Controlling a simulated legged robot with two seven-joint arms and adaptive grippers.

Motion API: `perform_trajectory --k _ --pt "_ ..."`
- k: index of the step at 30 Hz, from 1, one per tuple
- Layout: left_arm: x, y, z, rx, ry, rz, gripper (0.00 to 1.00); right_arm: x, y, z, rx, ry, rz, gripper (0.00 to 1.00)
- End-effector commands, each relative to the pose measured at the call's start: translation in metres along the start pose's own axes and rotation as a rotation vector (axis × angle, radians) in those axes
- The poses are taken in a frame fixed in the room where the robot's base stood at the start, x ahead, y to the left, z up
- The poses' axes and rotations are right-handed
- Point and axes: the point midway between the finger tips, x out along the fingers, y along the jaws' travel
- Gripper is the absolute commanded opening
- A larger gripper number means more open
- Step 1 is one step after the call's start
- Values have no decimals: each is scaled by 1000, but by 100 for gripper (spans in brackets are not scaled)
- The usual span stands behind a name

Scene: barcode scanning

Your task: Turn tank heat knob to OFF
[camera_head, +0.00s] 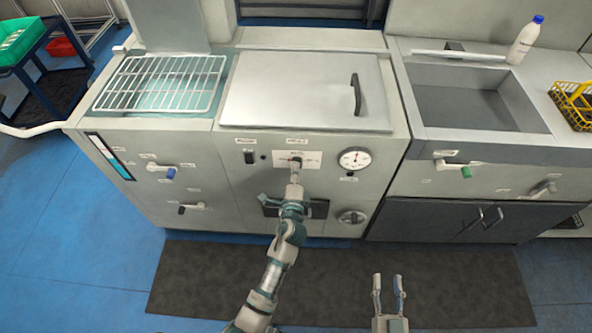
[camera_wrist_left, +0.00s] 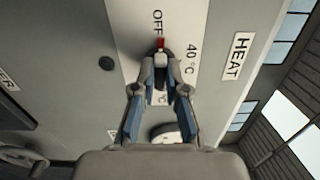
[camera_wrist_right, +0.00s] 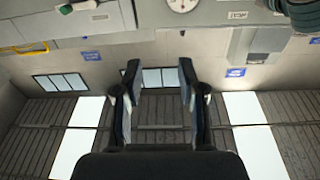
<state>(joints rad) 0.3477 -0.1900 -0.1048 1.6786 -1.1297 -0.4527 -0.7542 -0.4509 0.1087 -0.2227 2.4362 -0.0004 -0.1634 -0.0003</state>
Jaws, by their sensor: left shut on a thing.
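The tank heat knob (camera_wrist_left: 160,46) is a small dark knob with a red mark, on a white label plate printed OFF and 40 °C beside a HEAT label (camera_wrist_left: 237,56). In the left wrist view the red mark is near the word OFF; its exact setting is hard to tell. My left gripper (camera_wrist_left: 161,60) is shut on the knob. In the head view my left gripper (camera_head: 295,166) is at the front panel and covers most of the knob. My right gripper (camera_head: 388,282) is open and empty above the dark mat; its open fingers show in the right wrist view (camera_wrist_right: 158,75).
A round gauge (camera_head: 355,159) is right of the knob, and a black switch (camera_head: 249,157) is left of it. The lidded tank (camera_head: 300,90) is above. A sink (camera_head: 470,105) stands at right. The floor mat (camera_head: 200,285) is clear.

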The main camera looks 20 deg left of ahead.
Motion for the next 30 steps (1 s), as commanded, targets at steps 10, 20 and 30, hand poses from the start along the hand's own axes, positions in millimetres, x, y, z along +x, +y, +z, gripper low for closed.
perform_trajectory --k 10,20,30 --pt "-1 5 0 -93 0 8 0 1 -2 -8 4 67 -3 40" --pt "-1 5 0 -101 0 9 0 2 -1 -9 4 74 -3 40" --pt "-1 3 0 -100 0 5 38 2 -1 -9 4 73 -3 40"
